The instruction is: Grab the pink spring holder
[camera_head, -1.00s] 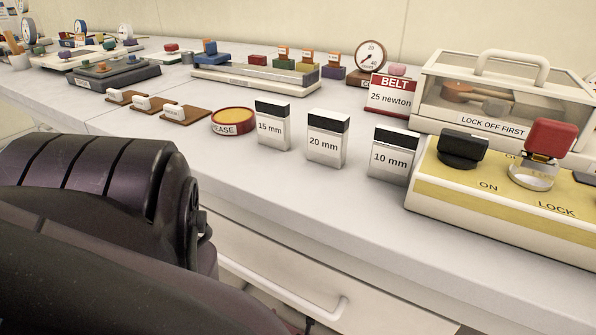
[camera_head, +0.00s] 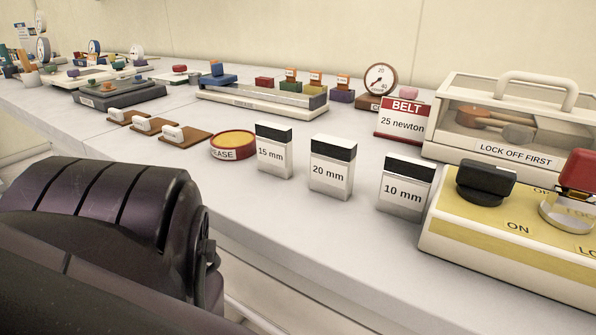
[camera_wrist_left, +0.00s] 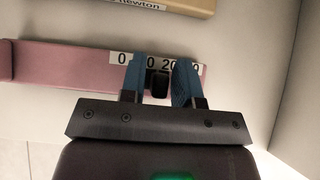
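A long pink bar with a white number strip (camera_wrist_left: 85,63), likely the pink spring holder, lies across the left wrist view. My left gripper (camera_wrist_left: 160,75) has two blue fingers standing apart over the bar's right part, by the numbers. A small dark block shows between the fingers. I cannot tell whether it belongs to the bar, or whether the fingers touch anything. In the head view a small pink piece (camera_head: 408,93) shows behind the belt sign; I cannot tell if it is the holder. Neither gripper's fingertips show in the head view.
A tan block with a "newton" label (camera_wrist_left: 180,5) lies beyond the bar. On the bench stand 15 mm (camera_head: 273,152), 20 mm (camera_head: 331,170) and 10 mm (camera_head: 404,188) blocks, a belt sign (camera_head: 402,120), a yellow switch panel (camera_head: 500,225) and a clear lock-off case (camera_head: 505,120).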

